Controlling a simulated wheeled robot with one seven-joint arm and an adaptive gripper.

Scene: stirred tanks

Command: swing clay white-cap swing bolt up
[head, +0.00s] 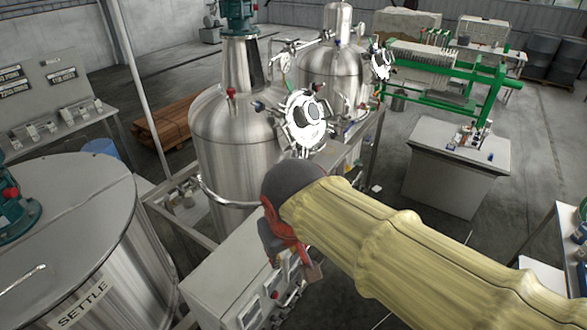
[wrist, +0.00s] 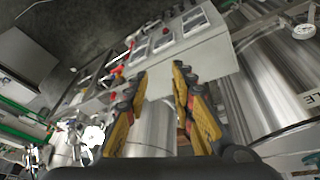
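A round bright manway cover (head: 305,117) with clamps around its rim is on the side of the steel tank (head: 225,145) in the head view. Small coloured caps show around it, but I cannot tell which one is the clay white-cap swing bolt, or how it stands. My gripper shows in the wrist view (wrist: 159,75) with its two yellow and black fingers apart and nothing between them. In the head view it is mostly hidden by my own arm, below the manway cover and apart from it.
A control cabinet (head: 225,285) stands below my gripper. A SETTLE tank (head: 75,235) is at the lower left, and a second steel tank (head: 330,75) stands behind. A grey box-like stand (head: 455,175) and green-framed press (head: 440,75) are at the right, with open floor around them.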

